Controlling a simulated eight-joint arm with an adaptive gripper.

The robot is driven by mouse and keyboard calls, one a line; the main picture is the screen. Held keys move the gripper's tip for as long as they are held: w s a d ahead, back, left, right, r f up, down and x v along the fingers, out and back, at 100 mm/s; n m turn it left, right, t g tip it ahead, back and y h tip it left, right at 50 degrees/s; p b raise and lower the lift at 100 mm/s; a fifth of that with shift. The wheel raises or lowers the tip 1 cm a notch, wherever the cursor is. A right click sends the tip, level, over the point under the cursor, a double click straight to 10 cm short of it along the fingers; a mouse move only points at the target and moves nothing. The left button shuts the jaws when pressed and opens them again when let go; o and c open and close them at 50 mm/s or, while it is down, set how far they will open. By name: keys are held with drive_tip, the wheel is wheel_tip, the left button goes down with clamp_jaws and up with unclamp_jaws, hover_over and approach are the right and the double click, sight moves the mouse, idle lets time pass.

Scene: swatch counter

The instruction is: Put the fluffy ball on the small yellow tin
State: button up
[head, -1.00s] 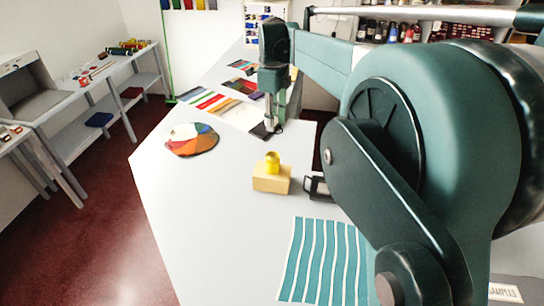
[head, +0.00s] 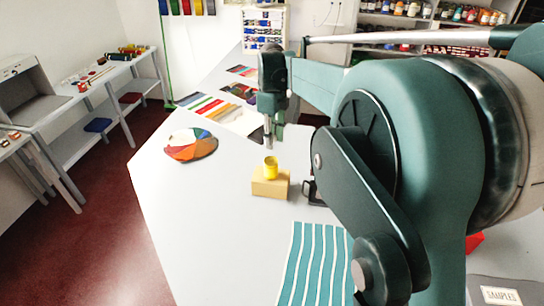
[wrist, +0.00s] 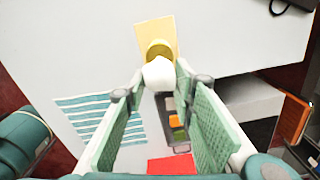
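The small yellow tin (head: 270,168) stands upright on a pale yellow block (head: 270,188) on the counter. The wrist view also shows the tin (wrist: 160,47) and the block (wrist: 152,30). The white fluffy ball (wrist: 158,74) is between the tips of my gripper (wrist: 160,72), which look closed on its two sides. The ball partly covers the tin in that view. In the head view my gripper (head: 268,141) points down, just above and behind the tin, with a gap between them. The ball is hard to make out there.
A blue-and-white striped swatch (head: 315,265) lies in front of the block. A dark-framed object (head: 312,192) stands close to the block's right. A colour wheel (head: 191,145) lies to the left, with colour cards (head: 215,108) behind. The counter left of the block is clear.

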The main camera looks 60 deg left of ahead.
hover_over(273, 161)
drive_tip(key=shift+s+f, duration=0.1)
drive_tip(key=shift+f, duration=2)
drive_tip(key=shift+f, duration=0.1)
drive_tip(key=shift+f+p, duration=0.35)
drive_tip(key=shift+f, duration=1.4)
drive_tip(key=shift+f, duration=0.15)
drive_tip(key=o, duration=0.6)
wheel_tip(273, 161, up, 12)
drive_tip(key=shift+r+b, duration=0.15)
drive_tip(key=shift+b, duration=0.45)
